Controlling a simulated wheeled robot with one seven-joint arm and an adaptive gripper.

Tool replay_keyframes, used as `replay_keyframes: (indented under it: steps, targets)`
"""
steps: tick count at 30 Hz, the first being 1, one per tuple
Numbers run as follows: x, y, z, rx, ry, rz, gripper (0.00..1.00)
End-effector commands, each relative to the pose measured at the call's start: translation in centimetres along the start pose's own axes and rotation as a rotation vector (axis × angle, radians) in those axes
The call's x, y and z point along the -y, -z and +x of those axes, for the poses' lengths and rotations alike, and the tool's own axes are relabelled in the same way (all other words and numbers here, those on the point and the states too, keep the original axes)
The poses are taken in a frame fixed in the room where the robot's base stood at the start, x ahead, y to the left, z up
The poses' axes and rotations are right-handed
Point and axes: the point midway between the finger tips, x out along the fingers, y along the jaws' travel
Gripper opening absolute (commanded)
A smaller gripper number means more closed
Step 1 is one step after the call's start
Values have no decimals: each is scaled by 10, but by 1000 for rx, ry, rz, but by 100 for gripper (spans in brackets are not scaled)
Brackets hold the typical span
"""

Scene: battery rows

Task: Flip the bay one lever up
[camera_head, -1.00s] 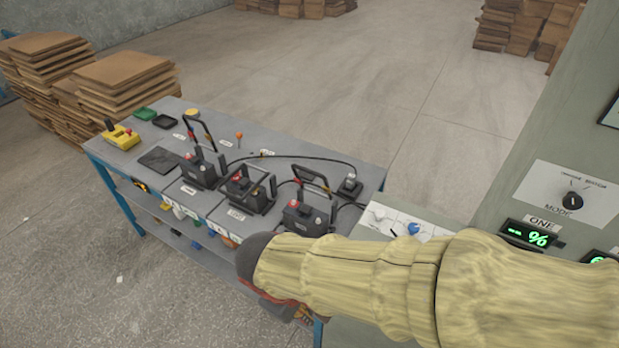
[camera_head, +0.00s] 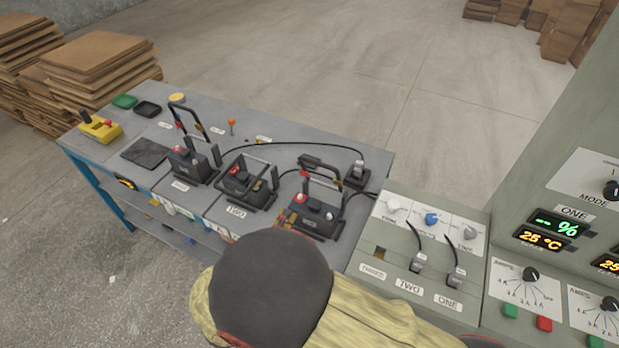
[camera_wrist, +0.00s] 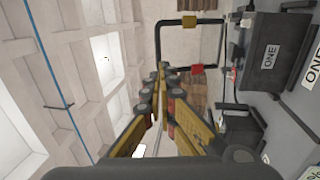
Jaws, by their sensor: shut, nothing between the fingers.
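The bay one battery (camera_head: 318,214) is a dark box on the table's right end.
Other batteries (camera_head: 190,164) (camera_head: 245,188) with bars stand to the left on the table (camera_head: 290,155). A sloped control box (camera_head: 385,240) with knobs and plugged cables is at right, beside a tall panel (camera_head: 560,120). A black cable crosses the table's back.

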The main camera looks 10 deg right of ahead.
Motion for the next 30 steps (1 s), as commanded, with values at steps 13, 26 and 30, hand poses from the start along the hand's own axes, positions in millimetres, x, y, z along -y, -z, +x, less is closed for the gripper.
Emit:
replay_keyframes:
  steps: [13,26,30]
  targets:
    - [2,-2,63,8,3,7,0]
    - [2,-2,130,6,4,7,0]
    - [2,-2,138,4,4,6,0]
